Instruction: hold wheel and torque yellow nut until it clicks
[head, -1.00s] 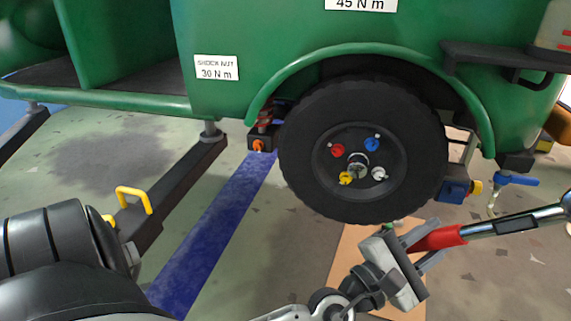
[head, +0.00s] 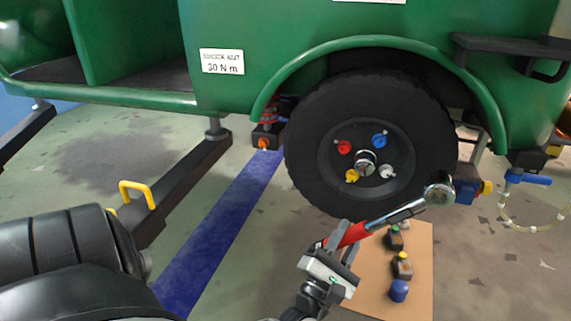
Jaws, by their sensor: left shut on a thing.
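The black wheel (head: 312,150) is mounted under the green fender of the vehicle. Its hub carries a yellow nut (head: 351,175) at lower left, with red (head: 343,147), blue (head: 379,140) and white (head: 386,171) nuts around a metal centre. My left gripper (head: 345,241) is shut on the red handle of a torque wrench (head: 400,213), in front of and below the wheel. The wrench slants up to the right. Its round head (head: 438,194) is right of the hub, apart from the yellow nut in the picture. My right gripper is not in view.
A tan board (head: 415,290) on the floor under the wrench holds several small coloured-topped pieces. A dark support beam with a yellow handle (head: 137,192) stands at left. A blue valve handle (head: 530,179) with a clear hose is at right.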

